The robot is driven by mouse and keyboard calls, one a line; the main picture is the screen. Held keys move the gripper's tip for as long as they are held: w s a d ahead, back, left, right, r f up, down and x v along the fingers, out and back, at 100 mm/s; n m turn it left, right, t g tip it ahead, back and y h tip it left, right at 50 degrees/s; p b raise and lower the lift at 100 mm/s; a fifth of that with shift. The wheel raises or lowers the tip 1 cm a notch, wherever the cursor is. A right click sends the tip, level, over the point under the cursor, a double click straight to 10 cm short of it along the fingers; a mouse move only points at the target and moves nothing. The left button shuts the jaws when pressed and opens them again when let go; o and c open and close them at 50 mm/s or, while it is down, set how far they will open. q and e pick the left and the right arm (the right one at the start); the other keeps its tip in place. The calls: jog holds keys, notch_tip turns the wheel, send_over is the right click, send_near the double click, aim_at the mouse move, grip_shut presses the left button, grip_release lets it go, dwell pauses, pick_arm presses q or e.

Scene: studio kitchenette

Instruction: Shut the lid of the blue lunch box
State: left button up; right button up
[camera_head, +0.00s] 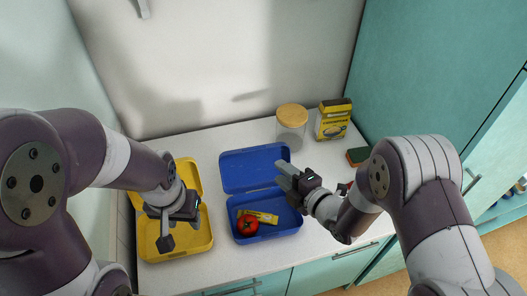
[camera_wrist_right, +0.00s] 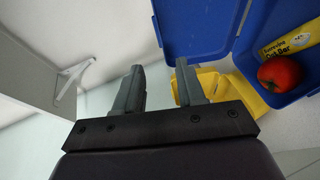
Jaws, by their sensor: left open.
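The blue lunch box stands open on the counter, its lid (camera_head: 245,170) hinged back and its base (camera_head: 285,224) in front. A tomato (camera_head: 247,225) and a yellow oat bar (camera_head: 262,216) lie in the base; both also show in the right wrist view, the tomato (camera_wrist_right: 280,73) and the bar (camera_wrist_right: 292,38). My right gripper (camera_head: 281,174) is open and empty at the lid's right side; I cannot tell if it touches. In the right wrist view its fingers (camera_wrist_right: 159,72) are apart, with the lid (camera_wrist_right: 197,28) beyond. My left gripper (camera_head: 180,230) is open above the yellow lunch box.
An open yellow lunch box (camera_head: 150,248) stands left of the blue one. A jar with a wooden lid (camera_head: 291,122) and a yellow carton (camera_head: 333,120) stand behind on the right. A sponge (camera_head: 357,156) lies near my right arm. The wall is close behind.

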aim_at(254, 150)
jog(key=p+x, duration=0.1)
jog(key=x, duration=0.4)
jog(key=p+x, duration=0.2)
jog(key=x, duration=0.4)
jog(key=shift+w, duration=0.4)
pick_arm(q)
jog(key=r, duration=0.2)
jog(key=d+r, duration=0.1)
jog(key=shift+w+r, duration=0.15)
jog(key=shift+r, duration=0.2)
pick_arm(e)
jog(key=shift+w+f, duration=0.2)
jog(key=shift+w, duration=0.25)
pick_arm(q)
jog(key=shift+a, duration=0.1)
pick_arm(e)
jog(key=shift+a, duration=0.15)
jog(key=shift+c, duration=0.3)
grip_shut()
jog(key=shift+s, duration=0.1)
